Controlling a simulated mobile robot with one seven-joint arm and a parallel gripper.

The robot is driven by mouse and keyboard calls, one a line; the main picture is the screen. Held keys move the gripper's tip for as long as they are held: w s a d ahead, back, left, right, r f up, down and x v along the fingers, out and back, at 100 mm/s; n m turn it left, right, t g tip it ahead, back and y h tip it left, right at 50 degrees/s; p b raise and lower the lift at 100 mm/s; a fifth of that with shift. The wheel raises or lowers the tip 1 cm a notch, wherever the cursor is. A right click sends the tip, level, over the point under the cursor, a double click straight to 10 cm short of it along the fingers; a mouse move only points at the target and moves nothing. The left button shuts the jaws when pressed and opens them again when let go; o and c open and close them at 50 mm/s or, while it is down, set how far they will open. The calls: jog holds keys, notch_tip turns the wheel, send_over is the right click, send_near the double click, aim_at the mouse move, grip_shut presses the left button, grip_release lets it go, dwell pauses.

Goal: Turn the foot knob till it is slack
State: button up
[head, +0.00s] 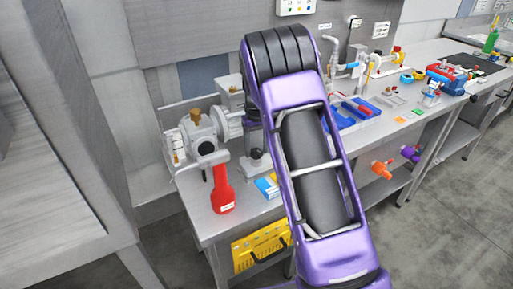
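My purple arm fills the middle of the head view and covers part of the bench. My gripper cannot be made out; it is hidden behind my arm. A small black knob (257,154) stands on a grey block at the bench's near end, just left of my arm. It may be the foot knob, but I cannot be sure. Whether anything touches the black knob cannot be seen.
A red bottle-shaped object (222,188) stands at the front of the steel bench (205,222). A blue-and-white box (267,187) is near my arm. A yellow holder (262,246) hangs on the bench front. Blue trays (345,118) and red-and-blue equipment (446,78) lie farther right.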

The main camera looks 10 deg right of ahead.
aim_at(256, 151)
grip_shut()
jog(key=shift+r+m+p, duration=0.15)
jog(key=shift+m+p, duration=0.25)
jog(key=shift+m, duration=0.2)
jog(key=shift+m+p, duration=0.3)
jog(key=shift+m, duration=0.9)
jog(key=shift+o, duration=2)
grip_release()
notch_tip(256, 151, up, 17)
jog(key=p, duration=0.1)
